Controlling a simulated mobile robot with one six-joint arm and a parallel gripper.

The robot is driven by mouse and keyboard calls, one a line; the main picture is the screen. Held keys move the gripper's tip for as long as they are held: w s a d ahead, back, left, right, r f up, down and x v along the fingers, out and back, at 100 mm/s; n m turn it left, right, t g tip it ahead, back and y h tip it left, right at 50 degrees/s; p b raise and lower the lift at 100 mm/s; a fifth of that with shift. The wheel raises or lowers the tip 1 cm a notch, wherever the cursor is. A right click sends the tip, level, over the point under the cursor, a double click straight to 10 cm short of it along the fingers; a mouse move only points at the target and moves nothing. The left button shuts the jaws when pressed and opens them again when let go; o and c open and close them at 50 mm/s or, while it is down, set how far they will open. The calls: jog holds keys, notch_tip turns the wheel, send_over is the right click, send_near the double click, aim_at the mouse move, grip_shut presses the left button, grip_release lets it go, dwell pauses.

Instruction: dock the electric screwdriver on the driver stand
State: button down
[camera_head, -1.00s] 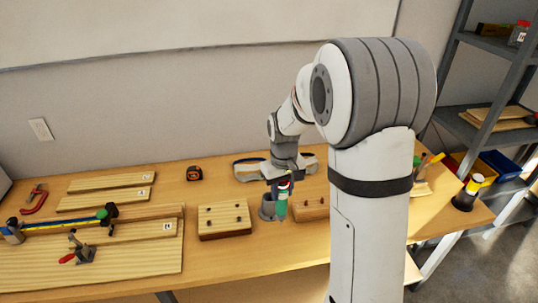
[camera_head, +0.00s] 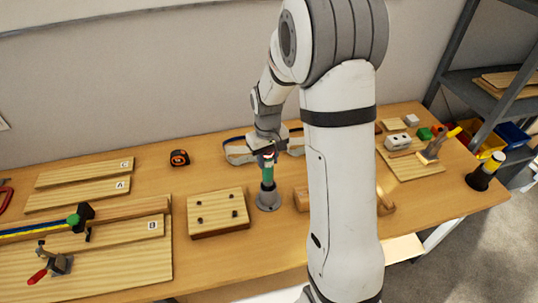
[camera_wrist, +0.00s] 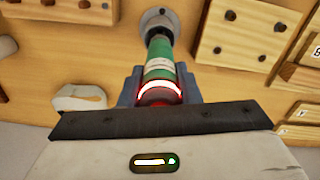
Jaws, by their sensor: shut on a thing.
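The electric screwdriver (camera_head: 267,178) is green with a pale band and a glowing red ring near its top. My gripper (camera_head: 266,158) is shut on its upper part and holds it roughly upright. The grey round driver stand (camera_head: 268,201) is on the wooden bench directly below. The screwdriver's lower end meets the stand's mouth; how deep it sits is hidden. In the wrist view the screwdriver (camera_wrist: 160,55) runs from the jaws (camera_wrist: 160,92) to the grey stand (camera_wrist: 157,20), which shows around its far end.
A wooden block with pegs (camera_head: 217,213) stands close left of the stand. Another wooden piece (camera_head: 301,199) is close right, partly behind my arm. A tape measure (camera_head: 179,158), labelled boards (camera_head: 85,172) and clamps are left.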

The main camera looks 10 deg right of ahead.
aim_at(268, 171)
jog(key=shift+f+b, duration=1.3)
jog(key=shift+f, duration=1.05)
jog(key=shift+s+f+b, duration=0.1)
jog(key=shift+f+b, duration=0.5)
jog(key=shift+b, duration=0.1)
jog(key=c, duration=1.3)
grip_release()
jog(key=shift+c, duration=0.2)
jog(key=shift+r, duration=0.1)
jog(key=shift+r+p, duration=3.3)
jog(key=shift+r, duration=2.1)
